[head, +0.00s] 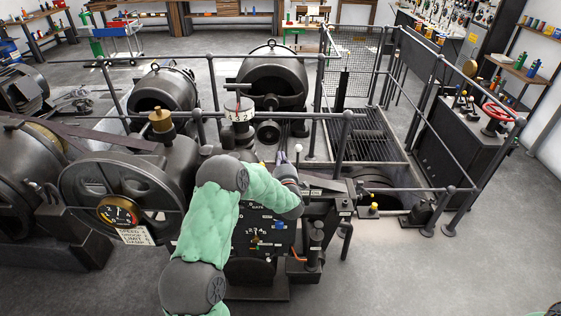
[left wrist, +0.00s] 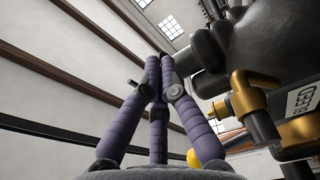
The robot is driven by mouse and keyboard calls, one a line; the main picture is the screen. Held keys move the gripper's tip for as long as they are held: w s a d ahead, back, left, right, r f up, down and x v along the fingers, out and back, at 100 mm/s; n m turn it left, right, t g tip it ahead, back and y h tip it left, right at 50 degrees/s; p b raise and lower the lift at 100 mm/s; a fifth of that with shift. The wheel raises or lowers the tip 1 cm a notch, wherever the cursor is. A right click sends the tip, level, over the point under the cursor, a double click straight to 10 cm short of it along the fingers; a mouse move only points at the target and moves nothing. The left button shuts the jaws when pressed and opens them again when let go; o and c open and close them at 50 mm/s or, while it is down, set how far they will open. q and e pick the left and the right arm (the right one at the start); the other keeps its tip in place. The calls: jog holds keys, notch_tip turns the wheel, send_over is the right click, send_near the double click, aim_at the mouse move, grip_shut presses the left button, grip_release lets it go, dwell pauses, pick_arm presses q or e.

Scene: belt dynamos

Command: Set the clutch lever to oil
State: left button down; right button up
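My left gripper (head: 283,159) reaches over the machine's control stand in the head view, its arm coming across the panel. In the left wrist view the purple fingers (left wrist: 160,60) come together at their tips, with nothing visible between them. A thin upright lever with a pale knob (head: 299,148) stands just right of the gripper, apart from it in the picture. I cannot tell which handle is the clutch lever, and no "oil" marking is readable. The dark panel (head: 282,223) with a "GATE" label is partly hidden by my arm. My right gripper is out of view.
Grey railings (head: 405,187) enclose a floor pit on the right. A brass cylinder with a "BLEED" plate (left wrist: 303,99) is right of the fingers in the left wrist view. A large round housing with a gauge (head: 119,212) stands left of my arm. The front right floor is clear.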

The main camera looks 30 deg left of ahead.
aim_at(296, 148)
pick_arm(q)
jog(key=shift+w+f+p, duration=0.15)
jog(key=shift+w+p, duration=0.2)
jog(key=shift+w, duration=1.15)
jog(key=shift+w+f+p, duration=0.15)
jog(key=shift+w+p, duration=0.2)
jog(key=shift+w, duration=1.1)
jog(key=shift+d, duration=0.1)
jog(key=shift+w+d+m+b, duration=0.6)
jog(key=shift+w+d+b, duration=0.05)
jog(key=shift+d+b, duration=0.3)
jog(key=w+d+f+m+b, duration=0.2)
jog(key=w+d+m+b, duration=0.1)
jog(key=d, duration=0.3)
jog(key=w+d+f+m+t+b, duration=0.1)
jog(key=w+d+f+m+b, duration=0.1)
jog(key=d+b, duration=0.4)
jog(key=shift+w+d+m, duration=0.15)
jog(key=shift+w+m, duration=0.55)
jog(key=shift+w, duration=0.55)
